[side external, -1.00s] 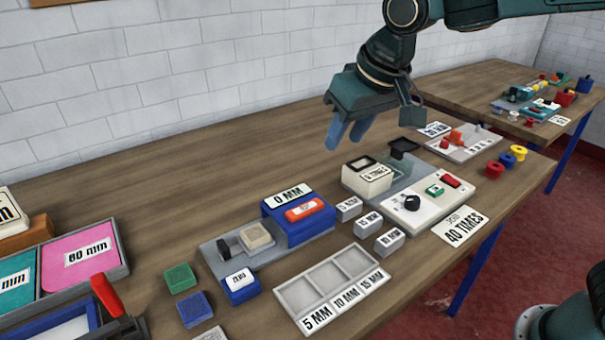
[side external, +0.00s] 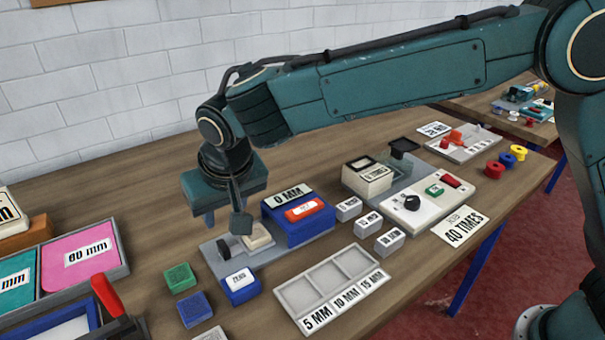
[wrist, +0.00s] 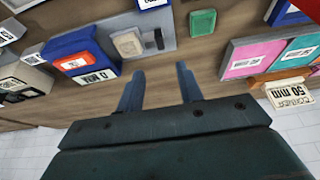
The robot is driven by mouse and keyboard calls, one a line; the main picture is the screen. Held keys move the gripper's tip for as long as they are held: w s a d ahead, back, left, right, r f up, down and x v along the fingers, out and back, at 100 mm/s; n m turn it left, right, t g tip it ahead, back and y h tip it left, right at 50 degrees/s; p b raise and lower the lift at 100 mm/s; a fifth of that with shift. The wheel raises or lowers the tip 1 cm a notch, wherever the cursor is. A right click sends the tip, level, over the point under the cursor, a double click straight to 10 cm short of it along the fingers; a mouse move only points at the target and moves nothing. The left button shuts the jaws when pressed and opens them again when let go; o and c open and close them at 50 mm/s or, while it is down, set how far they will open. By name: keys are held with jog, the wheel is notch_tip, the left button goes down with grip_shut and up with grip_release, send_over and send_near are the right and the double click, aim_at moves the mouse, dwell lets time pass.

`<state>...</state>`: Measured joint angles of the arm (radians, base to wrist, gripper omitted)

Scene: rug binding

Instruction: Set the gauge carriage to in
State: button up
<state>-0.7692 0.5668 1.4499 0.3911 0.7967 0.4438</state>
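The gauge (side external: 228,265) is a grey plate with a blue block (side external: 310,228) at its right end, showing a 0 MM sign and a red label. A beige block (side external: 258,238) and a black knob (side external: 228,245), seemingly the carriage, sit on the plate left of the blue block. In the wrist view the beige block (wrist: 128,43) and black knob (wrist: 158,39) lie just beyond the fingertips. My gripper (wrist: 159,70) is open and empty, pointing down. In the side view it hovers (side external: 224,220) above and behind the gauge's left part, partly covering it.
A blue ZERO button box (side external: 241,290) stands in front of the gauge. Green (side external: 180,278) and blue (side external: 195,308) blocks lie to its left. A three-slot tray (side external: 330,285) and small labelled blocks (side external: 367,224) are to the right. Bare table lies behind the gauge.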

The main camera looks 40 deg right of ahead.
aim_at(223, 245)
jog(key=shift+f, duration=0.1)
jog(key=x, duration=1.3)
jog(key=shift+w+f, duration=0.2)
grip_shut()
